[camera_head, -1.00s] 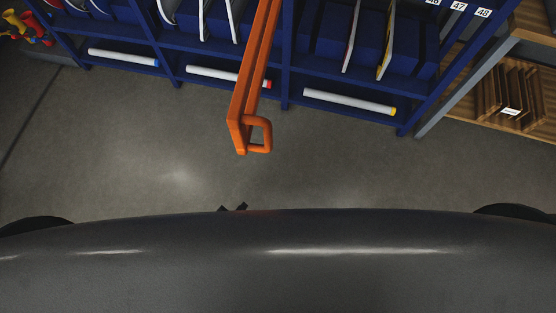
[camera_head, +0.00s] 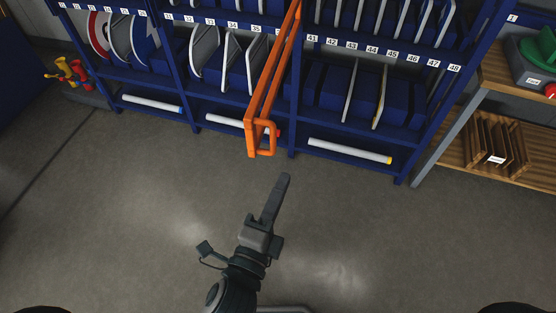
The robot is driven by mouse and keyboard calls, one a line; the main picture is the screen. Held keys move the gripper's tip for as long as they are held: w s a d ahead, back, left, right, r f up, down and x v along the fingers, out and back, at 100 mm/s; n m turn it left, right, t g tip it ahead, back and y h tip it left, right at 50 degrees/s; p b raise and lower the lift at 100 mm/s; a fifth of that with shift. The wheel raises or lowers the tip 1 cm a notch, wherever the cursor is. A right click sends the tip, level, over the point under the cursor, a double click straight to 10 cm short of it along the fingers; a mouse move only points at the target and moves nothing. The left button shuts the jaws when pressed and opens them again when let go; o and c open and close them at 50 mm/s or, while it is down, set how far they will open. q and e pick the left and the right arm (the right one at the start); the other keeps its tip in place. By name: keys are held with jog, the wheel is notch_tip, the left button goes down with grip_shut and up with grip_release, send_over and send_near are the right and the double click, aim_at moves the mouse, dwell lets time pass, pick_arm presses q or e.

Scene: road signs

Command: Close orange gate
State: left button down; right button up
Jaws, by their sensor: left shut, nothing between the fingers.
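The orange gate (camera_head: 273,80) is a long bar frame that sticks out from the front of the blue shelf towards me, at the middle of the head view. Its near end has a square loop handle (camera_head: 268,138). My left gripper (camera_head: 283,181) is shut and empty. It points up the picture, below and slightly right of the handle, with a visible gap between them. My right gripper is not in view.
A blue shelf (camera_head: 292,140) with numbered slots holds several road signs. White rolls (camera_head: 350,151) lie on its bottom level. A wooden rack (camera_head: 530,95) stands at right. Red and yellow items (camera_head: 74,72) sit at far left. The grey floor (camera_head: 120,210) in front is clear.

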pick_arm(q)
jog(key=shift+w, duration=0.2)
jog(key=p+x, duration=0.4)
jog(key=x, duration=0.6)
jog(key=a+p, duration=0.1)
jog(key=a, duration=0.3)
jog(key=shift+a, duration=0.1)
dwell(0.4)
